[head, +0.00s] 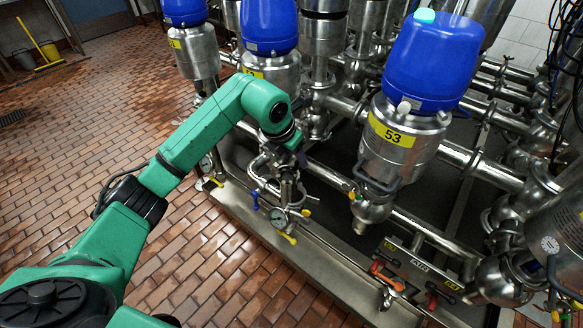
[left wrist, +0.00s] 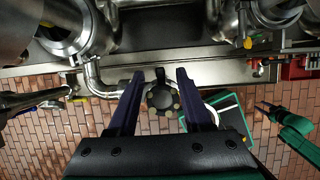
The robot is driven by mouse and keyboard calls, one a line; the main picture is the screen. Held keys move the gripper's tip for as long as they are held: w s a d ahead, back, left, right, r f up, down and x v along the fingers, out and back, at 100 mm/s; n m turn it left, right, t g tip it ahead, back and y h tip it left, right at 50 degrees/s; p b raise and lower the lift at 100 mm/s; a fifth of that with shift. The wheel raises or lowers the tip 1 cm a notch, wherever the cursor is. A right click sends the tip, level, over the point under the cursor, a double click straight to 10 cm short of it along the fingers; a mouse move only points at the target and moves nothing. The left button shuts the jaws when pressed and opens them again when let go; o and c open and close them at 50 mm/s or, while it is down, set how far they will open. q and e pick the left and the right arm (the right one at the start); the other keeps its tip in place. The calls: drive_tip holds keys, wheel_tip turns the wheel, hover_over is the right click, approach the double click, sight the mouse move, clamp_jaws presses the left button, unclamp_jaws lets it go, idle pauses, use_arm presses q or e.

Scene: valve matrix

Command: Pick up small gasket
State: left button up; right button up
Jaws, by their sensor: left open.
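I cannot make out a small gasket for certain in either view. My left gripper (head: 297,158) is over the small pipes and valves at the front of the skid, its fingers mostly hidden behind its wrist. In the left wrist view my left gripper (left wrist: 160,73) is open, with two dark fingers apart. A dark round part (left wrist: 160,97) with a knobbed rim shows between the fingers; I cannot tell whether it is touched. What seems to be my right gripper (left wrist: 267,108) is small at the right of that view, its jaws unclear.
A blue-topped valve marked 53 (head: 395,137) stands right of my left arm, with steel pipes behind. Red-handled parts (head: 387,277) lie on the skid's front edge. The brick floor (head: 60,180) at left is mostly clear.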

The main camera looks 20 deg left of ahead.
use_arm(q)
drive_tip(key=shift+x, duration=1)
clamp_jaws()
drive_tip(key=shift+w+r, duration=0.1)
drive_tip(key=shift+r, duration=0.05)
